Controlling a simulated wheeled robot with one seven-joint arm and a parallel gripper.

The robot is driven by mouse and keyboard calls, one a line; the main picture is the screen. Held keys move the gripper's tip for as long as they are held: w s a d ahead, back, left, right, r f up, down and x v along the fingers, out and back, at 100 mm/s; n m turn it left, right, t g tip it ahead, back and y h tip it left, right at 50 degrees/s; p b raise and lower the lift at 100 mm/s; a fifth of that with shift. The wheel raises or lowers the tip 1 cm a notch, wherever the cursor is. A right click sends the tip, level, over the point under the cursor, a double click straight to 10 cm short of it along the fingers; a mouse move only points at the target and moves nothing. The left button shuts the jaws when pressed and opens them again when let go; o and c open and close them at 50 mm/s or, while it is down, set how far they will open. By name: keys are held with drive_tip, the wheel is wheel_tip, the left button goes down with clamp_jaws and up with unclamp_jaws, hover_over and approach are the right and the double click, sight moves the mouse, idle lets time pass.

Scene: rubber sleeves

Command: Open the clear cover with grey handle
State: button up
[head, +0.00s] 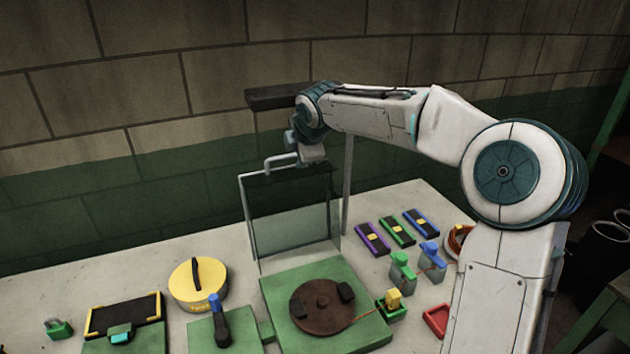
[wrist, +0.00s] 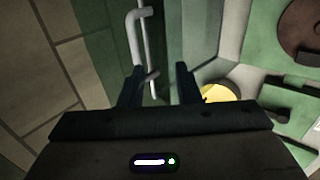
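The clear cover (head: 290,232) stands upright at the back of a green base (head: 272,290), swung up from the brown disc (head: 322,306). Its grey handle (head: 281,160) is at the top edge of the cover, and it also shows in the wrist view (wrist: 132,38). My gripper (head: 296,146) is at the top of the cover, close beside the handle. In the wrist view my gripper (wrist: 158,78) has its two fingers apart. The handle's near end lies by the left finger; whether they touch I cannot tell. No object is clamped between the fingers.
A dark block (head: 280,96) on a frame stands behind the cover. A yellow round box (head: 198,284) and a black-and-yellow tray (head: 124,316) lie to the left. Several small coloured blocks and a red tray (head: 437,320) lie to the right. The wall is close behind.

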drive_tip(key=s+d, duration=0.3)
drive_tip(key=s, duration=0.8)
drive_tip(key=shift+d, duration=0.25)
drive_tip(key=shift+o, duration=0.4)
drive_tip(key=shift+s+f, duration=0.1)
drive_tip(key=shift+f, duration=0.15)
